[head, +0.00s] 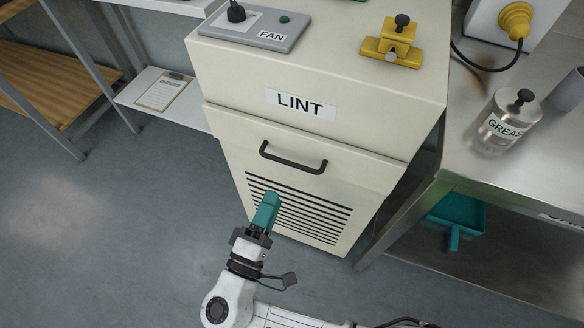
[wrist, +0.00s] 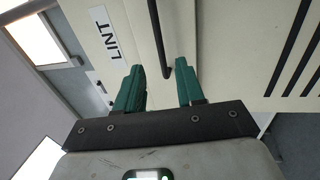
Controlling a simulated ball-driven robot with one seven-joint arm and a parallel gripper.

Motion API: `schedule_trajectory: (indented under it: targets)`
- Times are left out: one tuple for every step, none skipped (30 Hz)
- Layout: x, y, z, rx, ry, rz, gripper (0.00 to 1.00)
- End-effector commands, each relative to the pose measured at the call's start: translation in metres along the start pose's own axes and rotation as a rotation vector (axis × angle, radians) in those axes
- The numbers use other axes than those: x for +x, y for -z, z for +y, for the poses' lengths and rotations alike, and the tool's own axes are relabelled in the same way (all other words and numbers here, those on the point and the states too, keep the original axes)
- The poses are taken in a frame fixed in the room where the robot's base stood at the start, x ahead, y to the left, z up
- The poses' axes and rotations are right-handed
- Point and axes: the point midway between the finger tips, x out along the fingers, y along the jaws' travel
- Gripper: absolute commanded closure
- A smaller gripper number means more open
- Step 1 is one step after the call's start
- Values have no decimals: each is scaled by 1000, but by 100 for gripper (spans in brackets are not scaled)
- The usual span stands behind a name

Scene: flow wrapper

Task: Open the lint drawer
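The lint drawer (head: 300,148) is the cream front below the LINT label on the cabinet, and it looks shut. Its black bar handle (head: 293,158) runs across it; the handle also shows in the wrist view (wrist: 159,40), beyond the fingertips. My gripper (head: 268,203) has teal fingers and is in front of the slotted vent, below the handle in the head picture. In the wrist view my gripper (wrist: 160,75) is open, with a clear gap between the fingers. The handle's end lies near that gap; I cannot tell how far off it is.
On the cabinet top are a grey FAN switch box (head: 255,27) and a yellow clamp-like block (head: 392,45). A steel bench (head: 480,165) with a GREASE can (head: 508,120) stands at right. A clipboard (head: 164,91) lies on a low shelf at left. The floor at left is clear.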

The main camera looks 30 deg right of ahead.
Motion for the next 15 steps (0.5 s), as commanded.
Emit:
schedule_trajectory:
  targets:
    - [10, -2, 1, -1, 0, -5, 62]
    - [16, -1, 1, -1, 1, -5, 62]
    - [24, -1, 1, 0, 0, -5, 62]
    - [29, -1, 1, 0, 0, -6, 62]
    - [35, -1, 1, 0, 0, -5, 62]
    - [42, -1, 1, 1, 0, -6, 62]
    - [48, -1, 1, 0, 1, -5, 62]
    - [52, -1, 1, 0, 1, -6, 62]
    - [59, -2, 1, 0, 1, -5, 62]
    - [63, -2, 0, 0, 1, -6, 62]
    - [67, -1, 0, 0, 1, -4, 62]
    - [72, -1, 0, 0, 1, -4, 62]
    - [75, -1, 0, 0, 1, -5, 62]
    - [78, -1, 0, 0, 1, -3, 62]
    - [81, -1, 0, 0, 1, -3, 62]
